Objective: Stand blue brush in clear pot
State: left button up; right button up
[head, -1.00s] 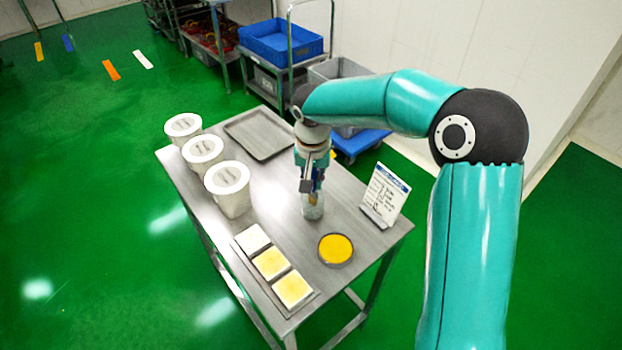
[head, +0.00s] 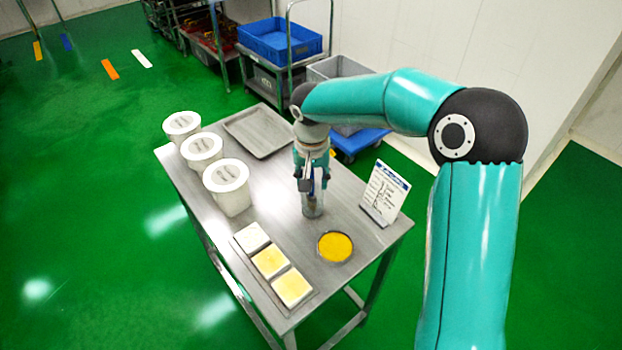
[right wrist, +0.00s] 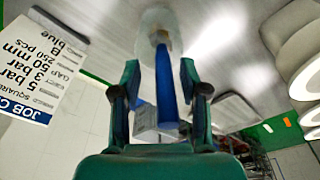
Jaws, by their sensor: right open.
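The clear pot (head: 313,210) stands on the steel table, right of the white tubs. In the right wrist view the clear pot (right wrist: 157,28) is at the top. The blue brush (right wrist: 165,85) has its tan bristle end inside the pot and its blue handle reaching back toward my wrist. My right gripper (right wrist: 160,70) is open, one finger on each side of the handle, with gaps visible on both sides. In the head view my right gripper (head: 312,184) is directly above the pot and mostly hides the brush. My left gripper is out of view.
White lidded tubs (head: 227,186) line the table's left side. A grey tray (head: 258,132) lies at the back. Pale square slabs (head: 271,261) and a yellow-filled round dish (head: 335,246) are in front. A job card (head: 384,193) stands on the right.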

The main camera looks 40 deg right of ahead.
notch_tip(320, 180, up, 12)
jog(key=s+a, duration=0.1)
jog(key=shift+s+f, duration=0.15)
dwell(1.0)
